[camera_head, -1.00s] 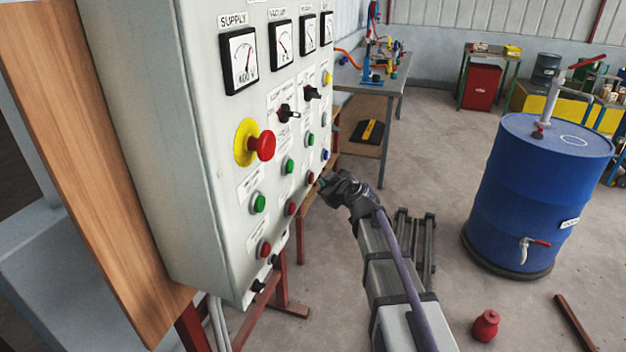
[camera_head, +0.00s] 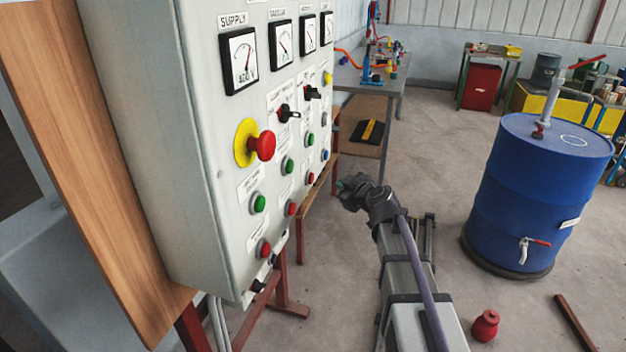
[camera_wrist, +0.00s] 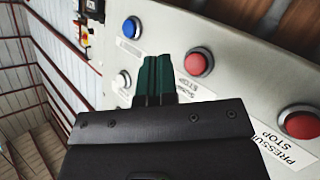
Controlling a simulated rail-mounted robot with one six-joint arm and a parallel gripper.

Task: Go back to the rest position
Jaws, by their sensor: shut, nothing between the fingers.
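My gripper (camera_head: 341,184) is at the end of my arm, to the right of the grey control panel (camera_head: 155,130) and apart from it in the head view. In the wrist view my gripper's green fingers (camera_wrist: 154,78) are together with nothing between them. Behind them the panel face (camera_wrist: 240,70) shows a blue button (camera_wrist: 132,27), a white button (camera_wrist: 121,79) and red buttons, one of them (camera_wrist: 199,62) just right of the fingers. In the head view the panel carries gauges, a red emergency knob (camera_head: 262,146) on a yellow plate, and green and red buttons.
A blue drum (camera_head: 540,200) with a tap stands to the right, and a red weight-like object (camera_head: 485,325) lies on the floor near it. A workbench (camera_head: 390,85) with tools is behind the panel. The floor between arm and drum is open.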

